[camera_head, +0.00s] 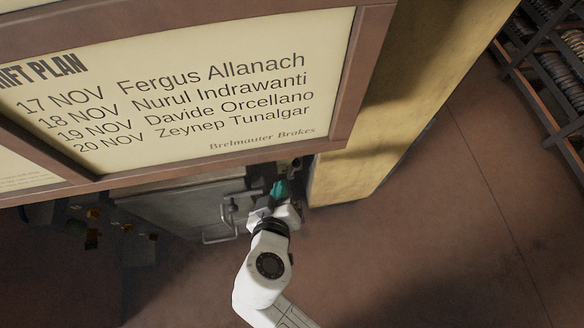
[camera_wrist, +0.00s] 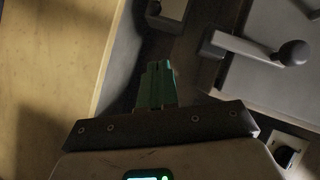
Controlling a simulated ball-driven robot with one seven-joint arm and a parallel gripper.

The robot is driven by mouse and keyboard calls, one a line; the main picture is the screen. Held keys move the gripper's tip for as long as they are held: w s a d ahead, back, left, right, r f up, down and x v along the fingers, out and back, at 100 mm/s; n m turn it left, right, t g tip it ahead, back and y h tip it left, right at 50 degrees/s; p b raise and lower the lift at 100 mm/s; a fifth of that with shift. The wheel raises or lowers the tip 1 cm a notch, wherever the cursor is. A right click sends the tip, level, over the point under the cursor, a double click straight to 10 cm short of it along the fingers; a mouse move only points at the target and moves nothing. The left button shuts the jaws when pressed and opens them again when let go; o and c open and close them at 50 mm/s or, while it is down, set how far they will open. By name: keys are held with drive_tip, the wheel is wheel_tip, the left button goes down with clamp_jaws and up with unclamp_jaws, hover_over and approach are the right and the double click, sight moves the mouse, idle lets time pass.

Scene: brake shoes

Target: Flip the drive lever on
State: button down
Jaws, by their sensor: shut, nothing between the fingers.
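A grey lever arm with a dark ball knob (camera_wrist: 295,52) shows at the upper right of the wrist view, set against a flat grey panel. No label is readable, so I cannot tell whether it is the drive lever. My gripper (camera_wrist: 156,70) has green fingers, closed together with nothing between them. The fingers point into a dark gap, left of the ball-knob lever and apart from it. In the head view my gripper (camera_head: 280,187) is low beside the grey cabinet, below the sign's lower right corner. The lever is not clear in that view.
A brown-framed shift plan sign (camera_head: 210,100) hides much behind it. A yellow pillar (camera_head: 370,130) stands close right of my gripper. Open floor is right.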

drive_tip(key=b, duration=0.2)
hover_over(294, 170)
drive_tip(key=s+a, duration=0.2)
drive_tip(key=s, duration=0.2)
wheel_tip(294, 170, down, 5)
drive_tip(key=f, duration=0.1)
drive_tip(key=w+d+f+b, duration=0.1)
drive_tip(key=f, duration=0.1)
drive_tip(key=shift+w+d+f, duration=0.25)
drive_tip(key=shift+m+g+y, duration=0.4)
drive_tip(key=shift+m+y, duration=0.4)
drive_tip(key=shift+y, duration=0.1)
drive_tip(key=d, duration=0.3)
drive_tip(key=w+d, duration=0.1)
drive_tip(key=shift+w+d+f+p, duration=0.1)
drive_tip(key=shift+d+f+p, duration=0.1)
drive_tip(key=shift+f+p, duration=0.2)
drive_tip(key=shift+a, duration=0.1)
